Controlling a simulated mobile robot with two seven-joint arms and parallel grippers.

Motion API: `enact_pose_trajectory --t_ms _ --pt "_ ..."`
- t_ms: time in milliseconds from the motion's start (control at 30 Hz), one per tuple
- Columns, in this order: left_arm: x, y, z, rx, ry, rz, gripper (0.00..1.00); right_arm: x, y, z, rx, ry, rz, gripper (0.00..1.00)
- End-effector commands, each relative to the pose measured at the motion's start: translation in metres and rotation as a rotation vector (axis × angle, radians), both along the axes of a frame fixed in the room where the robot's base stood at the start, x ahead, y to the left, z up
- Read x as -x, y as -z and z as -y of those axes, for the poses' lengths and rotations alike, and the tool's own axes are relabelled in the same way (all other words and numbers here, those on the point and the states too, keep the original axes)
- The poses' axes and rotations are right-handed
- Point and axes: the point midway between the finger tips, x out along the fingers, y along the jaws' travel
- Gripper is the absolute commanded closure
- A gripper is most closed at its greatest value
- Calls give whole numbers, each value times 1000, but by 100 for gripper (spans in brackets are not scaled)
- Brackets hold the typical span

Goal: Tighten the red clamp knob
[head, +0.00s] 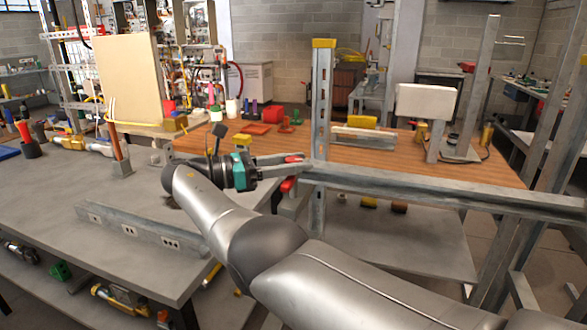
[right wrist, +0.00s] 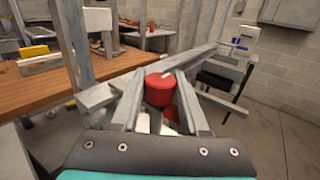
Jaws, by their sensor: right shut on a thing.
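The red clamp knob (right wrist: 159,88) sits between the two grey fingers of my right gripper (right wrist: 160,92) in the right wrist view, with a finger along each side. More red shows below it, partly hidden by the fingers. In the head view, small red parts (head: 288,184) show at the fingers of my right gripper (head: 296,166), beside the upright metal post (head: 322,100) and the horizontal metal rail (head: 430,187). My right gripper is shut on the red knob. My left gripper is not in view.
A grey workbench (head: 60,195) with a metal channel (head: 130,226) lies at the left. A wooden-topped table (head: 440,160) stands behind the rail. The post and rail are close around my right gripper. Open floor (right wrist: 270,150) shows at the right in the wrist view.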

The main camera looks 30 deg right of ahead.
Motion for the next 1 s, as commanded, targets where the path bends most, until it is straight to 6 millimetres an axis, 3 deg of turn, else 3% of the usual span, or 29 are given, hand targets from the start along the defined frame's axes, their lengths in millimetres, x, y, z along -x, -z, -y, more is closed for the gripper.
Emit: enact_pose_trajectory --t_ms 467,500,767,1000 --pt "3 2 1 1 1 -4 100 1 1 1 0 7 -1 100" --pt "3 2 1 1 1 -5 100 1 1 1 0 7 -1 55" --pt "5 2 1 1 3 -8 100 0 0 0 0 5 -1 26" --pt "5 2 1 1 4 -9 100 0 0 0 0 4 -1 26"
